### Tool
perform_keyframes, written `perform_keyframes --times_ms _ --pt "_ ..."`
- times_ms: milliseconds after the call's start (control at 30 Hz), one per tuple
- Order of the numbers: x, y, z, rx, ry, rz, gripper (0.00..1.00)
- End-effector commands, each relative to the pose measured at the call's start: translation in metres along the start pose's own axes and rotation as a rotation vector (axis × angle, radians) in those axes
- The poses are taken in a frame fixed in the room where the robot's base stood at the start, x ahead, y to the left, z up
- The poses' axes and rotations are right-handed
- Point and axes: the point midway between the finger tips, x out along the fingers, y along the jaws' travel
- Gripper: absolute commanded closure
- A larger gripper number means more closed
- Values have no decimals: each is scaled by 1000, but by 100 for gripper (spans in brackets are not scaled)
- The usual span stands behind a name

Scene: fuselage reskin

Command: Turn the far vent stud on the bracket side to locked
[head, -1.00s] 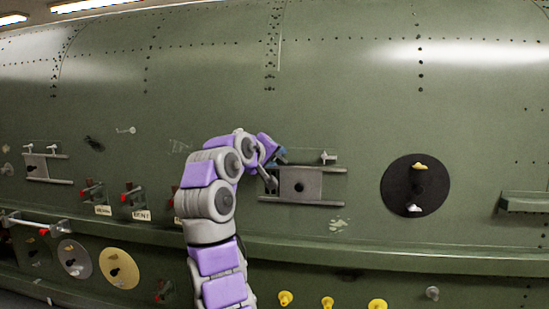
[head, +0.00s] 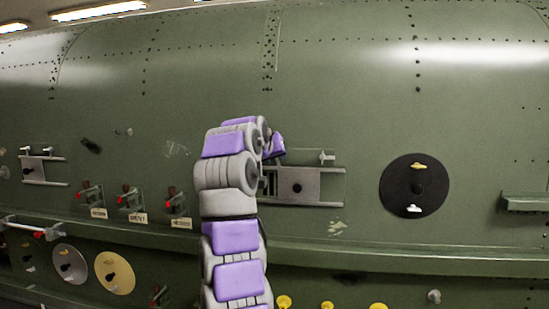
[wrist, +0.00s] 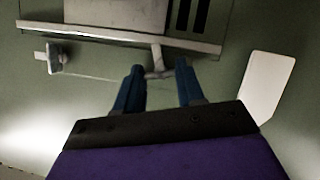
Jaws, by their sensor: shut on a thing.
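The bracket is a grey plate (head: 312,187) with rails above and below it on the green fuselage skin. In the wrist view its plate (wrist: 115,12) and a pale rail (wrist: 95,34) show at the top. A T-shaped stud (wrist: 157,55) stands at that rail, its crossbar between the blue fingers of my gripper (wrist: 160,72). The fingers are shut on this stud. In the head view my arm hides the gripped stud and my fingertips.
A black disc (head: 390,190) with two small handles lies right of the bracket. Red-tipped levers (head: 130,200) with labels are to the left. A ledge (head: 420,244) runs below, with yellow knobs (head: 327,304) under it. A pale flat plate (wrist: 268,85) stands right of my fingers.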

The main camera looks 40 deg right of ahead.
Motion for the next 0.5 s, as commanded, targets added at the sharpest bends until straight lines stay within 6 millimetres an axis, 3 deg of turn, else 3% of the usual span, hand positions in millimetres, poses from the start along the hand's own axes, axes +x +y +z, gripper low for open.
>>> perform_keyframes --times_ms 500 --pt "-1 1 -1 271 4 -117 92"
